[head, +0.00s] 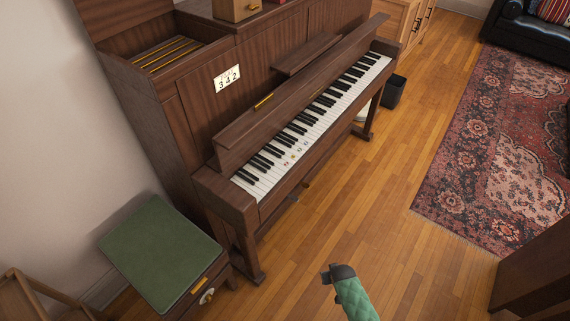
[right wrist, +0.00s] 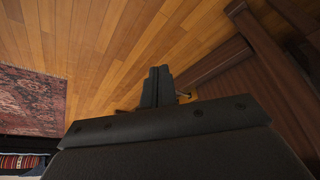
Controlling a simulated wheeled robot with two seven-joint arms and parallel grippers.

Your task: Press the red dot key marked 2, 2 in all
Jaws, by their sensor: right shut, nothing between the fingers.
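The brown upright piano (head: 195,135) stands at the left with its keyboard (head: 325,120) uncovered. A few white keys near the keyboard's near end carry small coloured dots (head: 293,156); which dot is red and the marks on them are too small to read. My right gripper (head: 328,275) is low in the head view, over the floor in front of the piano and well apart from the keys. In the right wrist view its fingers (right wrist: 158,86) are together, with nothing between them. My left gripper is not in view.
A white card (head: 227,79) reading 342 is on the piano front. A green-topped stool (head: 160,254) stands at the piano's near end. A dark bin (head: 394,91) is beyond it. Wooden floor (head: 370,195) is clear between the piano and the patterned rug (head: 490,165).

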